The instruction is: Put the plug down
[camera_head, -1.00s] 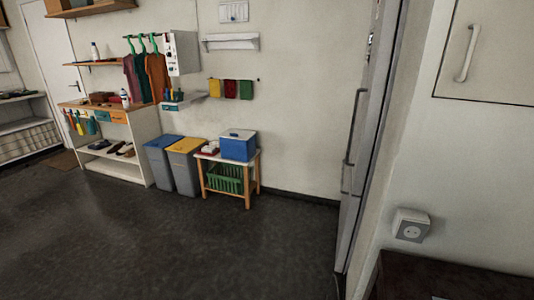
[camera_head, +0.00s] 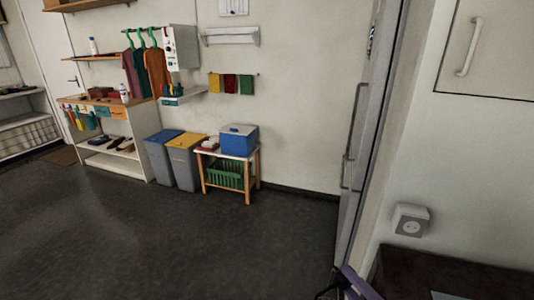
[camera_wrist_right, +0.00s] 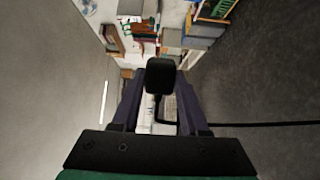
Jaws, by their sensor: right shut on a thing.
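The plug (camera_wrist_right: 160,76) is a black block in the right wrist view, between the tips of the two purple fingers of my right gripper (camera_wrist_right: 160,88). The gripper is shut on it. A black cable (camera_wrist_right: 250,125) bends below the plug and runs off to the right. In the head view only a little of my right gripper (camera_head: 357,283) shows, at the bottom edge, left of the dark brown top. The plug is hard to make out there. My left gripper is not in view.
A grey wall socket (camera_head: 411,220) sits above the dark brown top (camera_head: 455,275) at the right. A tall grey fridge-like door (camera_head: 362,140) stands left of it. A small table (camera_head: 228,155), bins (camera_head: 185,160) and shelves line the far wall. The dark floor (camera_head: 200,245) is clear.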

